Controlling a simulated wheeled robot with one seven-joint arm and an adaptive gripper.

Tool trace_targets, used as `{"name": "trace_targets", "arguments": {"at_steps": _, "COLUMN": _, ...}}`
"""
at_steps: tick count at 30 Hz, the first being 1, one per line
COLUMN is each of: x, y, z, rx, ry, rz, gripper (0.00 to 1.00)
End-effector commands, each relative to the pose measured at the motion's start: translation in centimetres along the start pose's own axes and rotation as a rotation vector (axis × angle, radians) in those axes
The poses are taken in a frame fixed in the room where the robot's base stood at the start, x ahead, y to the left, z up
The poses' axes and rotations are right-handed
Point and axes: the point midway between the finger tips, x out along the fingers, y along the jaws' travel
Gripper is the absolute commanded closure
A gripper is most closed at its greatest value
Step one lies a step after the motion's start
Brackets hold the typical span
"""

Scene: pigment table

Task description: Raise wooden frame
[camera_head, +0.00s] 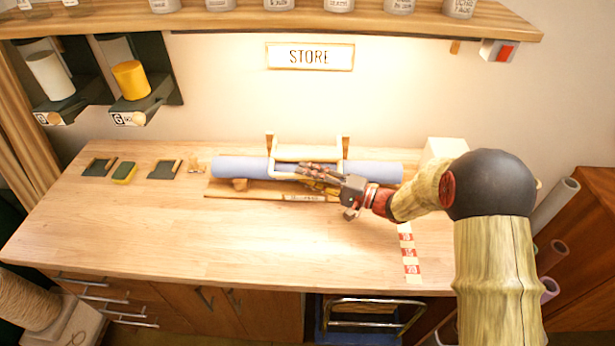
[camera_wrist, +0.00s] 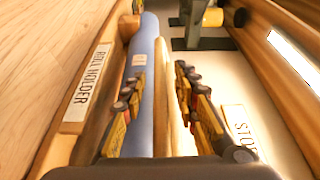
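The pale wooden frame (camera_head: 308,153) stands at the back of the table, behind and around the middle of a blue roll (camera_head: 240,168). My gripper (camera_head: 308,171) is in front of the frame, over the middle of the roll. In the wrist view, the two fingers of my gripper (camera_wrist: 160,62) are spread apart. The frame's wooden bar (camera_wrist: 172,100) and part of the blue roll (camera_wrist: 147,45) show in the gap between them. I cannot tell whether either finger touches the bar. My fingers hide part of the roll and the frame's lower part.
The roll lies on a wooden holder labelled "ROLL HOLDER" (camera_wrist: 88,90). A shelf with jars (camera_head: 250,20) hangs above, with a "STORE" sign (camera_head: 309,56) below it. Dark pads (camera_head: 98,167) lie at the left. A red-and-white strip (camera_head: 409,253) is at right. The front table is clear.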

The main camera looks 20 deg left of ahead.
Motion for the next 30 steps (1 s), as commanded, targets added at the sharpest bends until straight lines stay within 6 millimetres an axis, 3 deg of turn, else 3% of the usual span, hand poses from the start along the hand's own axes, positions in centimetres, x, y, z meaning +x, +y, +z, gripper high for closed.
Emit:
{"name": "trace_targets", "arguments": {"at_steps": 3, "x": -0.02, "y": -0.01, "z": 0.0, "rx": 0.0, "ry": 0.0, "rz": 0.0, "gripper": 0.71}}
{"name": "trace_targets", "arguments": {"at_steps": 18, "x": -0.04, "y": 0.02, "z": 0.02, "rx": 0.0, "ry": 0.0, "rz": 0.001, "gripper": 0.99}}
{"name": "trace_targets", "arguments": {"at_steps": 30, "x": -0.05, "y": 0.08, "z": 0.04, "rx": 0.001, "ry": -0.001, "rz": 0.001, "gripper": 1.0}}
